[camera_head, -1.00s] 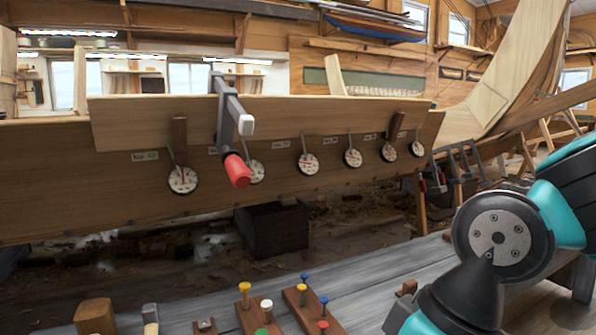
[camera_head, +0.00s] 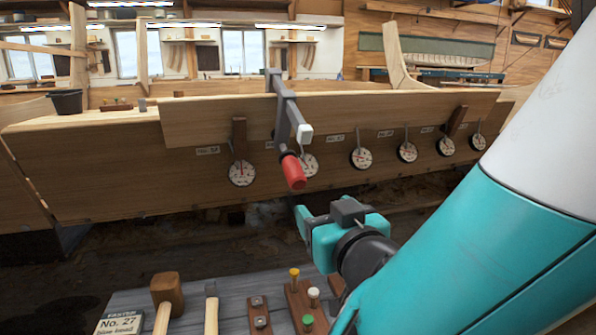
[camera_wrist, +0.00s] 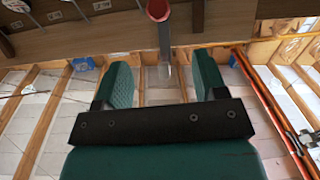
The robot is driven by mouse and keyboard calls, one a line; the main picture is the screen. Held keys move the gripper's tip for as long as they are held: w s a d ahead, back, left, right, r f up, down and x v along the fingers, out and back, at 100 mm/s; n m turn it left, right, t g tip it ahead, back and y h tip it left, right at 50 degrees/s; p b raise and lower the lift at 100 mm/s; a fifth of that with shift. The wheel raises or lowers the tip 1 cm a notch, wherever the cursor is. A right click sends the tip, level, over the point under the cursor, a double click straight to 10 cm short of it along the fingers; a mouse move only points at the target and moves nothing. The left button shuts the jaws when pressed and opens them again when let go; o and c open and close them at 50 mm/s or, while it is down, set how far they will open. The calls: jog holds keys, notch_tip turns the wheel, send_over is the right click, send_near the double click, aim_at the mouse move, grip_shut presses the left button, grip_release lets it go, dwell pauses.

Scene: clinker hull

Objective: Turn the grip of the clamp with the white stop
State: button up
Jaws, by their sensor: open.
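The clamp (camera_head: 285,110) is a grey bar clamp hooked over the top edge of the plank. It has a white stop (camera_head: 305,133) and a red grip (camera_head: 293,171) that hangs down at its lower end, tilted. In the wrist view the red grip (camera_wrist: 158,9) shows at the top edge, beyond the fingers, with a grey bar below it. My gripper (camera_wrist: 155,82) is open with nothing between its two teal fingers. In the head view my gripper (camera_head: 305,225) is below the red grip and apart from it.
Several round white dials (camera_head: 361,158) hang along the hull plank (camera_head: 340,118), one right behind the red grip. Two wooden wedges stand against the plank. Below, the grey bench (camera_head: 225,310) carries a mallet (camera_head: 168,290), a sign and pegged blocks. Open space lies between bench and hull.

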aim_at(299, 183)
jog(key=p+x, duration=0.7)
jog(key=x, duration=0.9)
jog(key=shift+w+d, duration=0.1)
jog(key=shift+w, duration=0.05)
jog(key=shift+f, duration=0.1)
jog(key=c, duration=0.9)
